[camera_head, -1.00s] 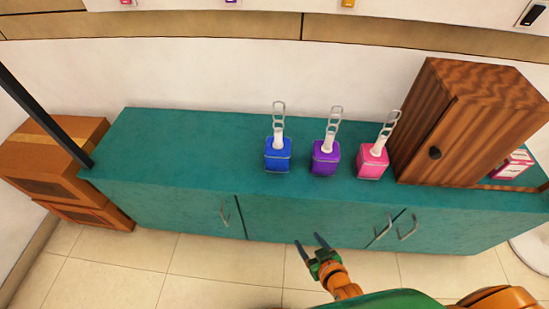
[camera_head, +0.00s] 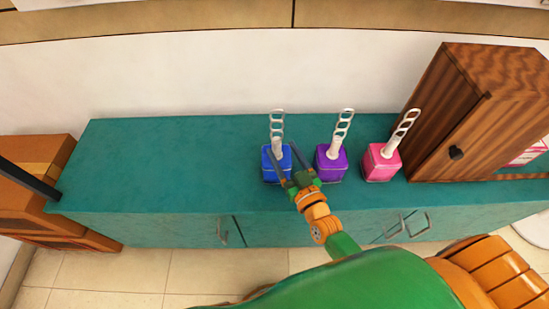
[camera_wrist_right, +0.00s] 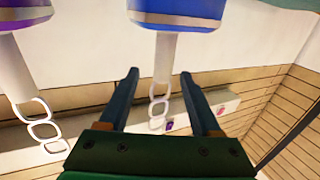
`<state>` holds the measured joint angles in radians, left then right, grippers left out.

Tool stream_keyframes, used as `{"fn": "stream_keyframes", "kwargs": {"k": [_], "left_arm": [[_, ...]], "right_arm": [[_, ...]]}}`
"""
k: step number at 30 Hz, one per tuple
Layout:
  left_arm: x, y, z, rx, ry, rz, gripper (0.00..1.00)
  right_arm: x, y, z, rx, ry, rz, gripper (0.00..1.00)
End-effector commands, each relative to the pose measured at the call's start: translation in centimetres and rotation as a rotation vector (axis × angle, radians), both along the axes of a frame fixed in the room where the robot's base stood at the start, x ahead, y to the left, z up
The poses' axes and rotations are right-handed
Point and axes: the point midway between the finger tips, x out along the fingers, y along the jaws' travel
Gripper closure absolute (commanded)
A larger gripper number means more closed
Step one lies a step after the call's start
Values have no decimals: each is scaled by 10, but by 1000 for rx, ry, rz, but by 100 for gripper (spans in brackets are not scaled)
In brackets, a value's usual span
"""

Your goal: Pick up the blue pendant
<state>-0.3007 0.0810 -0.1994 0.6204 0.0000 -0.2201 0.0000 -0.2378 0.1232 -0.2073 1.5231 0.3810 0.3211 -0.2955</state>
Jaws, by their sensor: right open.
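The blue pendant (camera_head: 277,163) stands on the teal cabinet (camera_head: 170,150), with a pale stem and chain links rising from its top. My right gripper (camera_head: 281,160) is open at the blue pendant, its fingers reaching over it in the head view. In the right wrist view, the blue pendant (camera_wrist_right: 178,12) shows at the top, and its stem and chain pass between the two open fingers (camera_wrist_right: 160,85). I cannot tell whether the fingers touch it. My left gripper is not in view.
A purple pendant (camera_head: 331,162) stands just right of the blue one, and a pink pendant (camera_head: 381,163) farther right. A wooden box (camera_head: 480,115) stands at the right end. The cabinet top left of the blue pendant is clear.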

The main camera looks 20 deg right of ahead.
Motion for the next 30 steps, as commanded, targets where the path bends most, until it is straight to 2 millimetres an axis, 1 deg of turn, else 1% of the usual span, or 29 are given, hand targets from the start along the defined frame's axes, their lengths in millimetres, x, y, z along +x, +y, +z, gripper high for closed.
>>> {"fn": "stream_keyframes", "kwargs": {"k": [1, 3, 6, 12, 13, 14, 15, 17, 18, 20, 30], "left_arm": [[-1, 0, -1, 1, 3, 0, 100], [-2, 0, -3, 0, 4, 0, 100], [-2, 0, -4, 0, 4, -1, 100], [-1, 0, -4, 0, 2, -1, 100], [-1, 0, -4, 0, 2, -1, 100], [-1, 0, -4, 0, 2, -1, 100], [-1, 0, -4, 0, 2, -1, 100], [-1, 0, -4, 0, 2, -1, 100], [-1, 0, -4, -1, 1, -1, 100], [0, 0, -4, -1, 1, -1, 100], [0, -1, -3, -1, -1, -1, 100]], "right_arm": [[11, 4, 1, 3, -3, 0, 35], [24, 7, -1, 1, -2, 0, 35], [36, 8, 0, 0, -2, 0, 35], [37, 8, -1, 1, 2, 0, 35], [37, 8, -1, 1, 2, 0, 38], [37, 8, -1, 1, 1, 0, 46], [37, 8, -1, 1, 1, 0, 57], [37, 8, 0, 1, 1, 0, 73], [37, 8, 0, 1, 1, 0, 84], [37, 8, 0, 1, 1, 0, 100], [37, 8, -1, 1, 2, 0, 100]]}}
